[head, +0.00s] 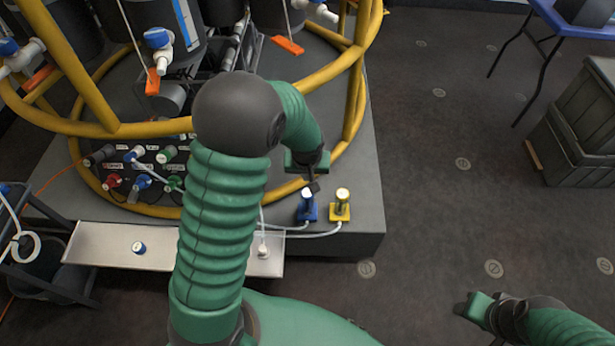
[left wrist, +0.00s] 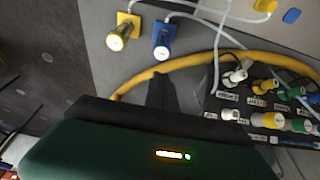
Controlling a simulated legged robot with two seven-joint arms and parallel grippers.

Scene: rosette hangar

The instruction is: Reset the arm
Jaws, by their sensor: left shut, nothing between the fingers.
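My left gripper (head: 314,186) is at the end of the green arm that bends over the round rig's platform. Its narrow dark fingers are shut and empty. It points down just above a blue-based connector (head: 307,206), and a yellow-based connector (head: 341,205) stands to the right. In the left wrist view the shut fingers (left wrist: 160,80) lie apart from the blue connector (left wrist: 163,40) and the yellow one (left wrist: 120,35). My right gripper (head: 474,306) shows only in part at the lower right, and its fingers are not clear.
Yellow tube rails (head: 345,62) curve around the rig. A panel of coloured connectors (head: 140,170) sits behind my left arm. A metal tray (head: 100,245) holds a small blue-and-white cap. A grey crate (head: 580,125) and blue table (head: 585,18) stand right; floor between is clear.

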